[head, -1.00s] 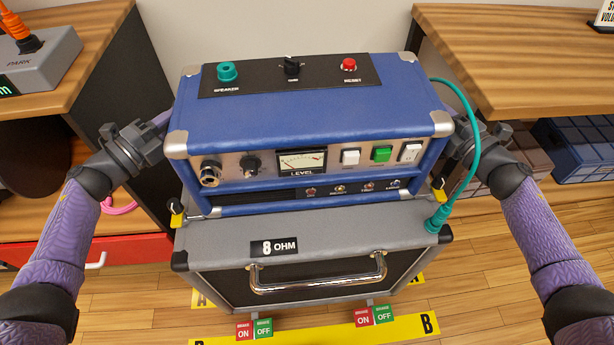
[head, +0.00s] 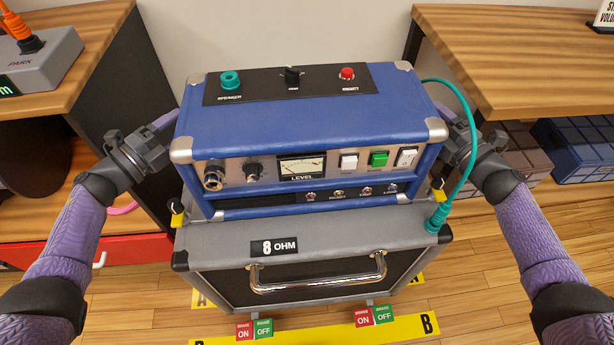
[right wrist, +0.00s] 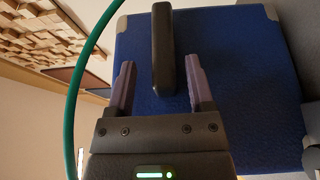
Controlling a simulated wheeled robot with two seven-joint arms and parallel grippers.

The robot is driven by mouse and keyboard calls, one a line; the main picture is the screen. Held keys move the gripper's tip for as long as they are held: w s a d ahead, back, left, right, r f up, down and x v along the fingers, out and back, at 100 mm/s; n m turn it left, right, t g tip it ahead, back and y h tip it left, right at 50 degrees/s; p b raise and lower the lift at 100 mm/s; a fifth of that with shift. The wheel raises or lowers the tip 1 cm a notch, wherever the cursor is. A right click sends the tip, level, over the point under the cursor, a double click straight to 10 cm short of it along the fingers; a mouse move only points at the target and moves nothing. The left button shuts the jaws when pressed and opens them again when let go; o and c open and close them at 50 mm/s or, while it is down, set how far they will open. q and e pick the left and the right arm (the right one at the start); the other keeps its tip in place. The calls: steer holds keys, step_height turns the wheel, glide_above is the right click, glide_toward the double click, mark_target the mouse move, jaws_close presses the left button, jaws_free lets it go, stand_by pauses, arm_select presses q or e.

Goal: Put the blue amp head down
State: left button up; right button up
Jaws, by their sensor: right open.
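The blue amp head (head: 300,125) sits level over the grey speaker cabinet (head: 215,245) with the 8 OHM label. Its lower front edge looks down on the cabinet top; I cannot tell whether any gap is left underneath. My left gripper (head: 160,148) is at the amp head's left side, its fingertips hidden. My right gripper (head: 455,143) is at the right side, behind the teal cable. In the right wrist view my right gripper (right wrist: 160,63) is open, its fingers on either side of the black side handle (right wrist: 163,30), with gaps showing.
A teal cable (head: 468,105) loops past my right gripper into the cabinet top. Yellow-tagged corner pieces (head: 177,214) stand beside the amp head. Wooden shelving (head: 530,60) is at right, and a wooden desk (head: 75,70) at left. Brake pedals (head: 255,328) stick out below the cabinet.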

steer(key=shift+s, duration=0.1)
arm_select(q)
steer(key=v, duration=1.2)
arm_select(e)
steer(key=v, duration=1.1)
steer(key=shift+s+d, duration=0.25)
steer(key=shift+s, duration=0.1)
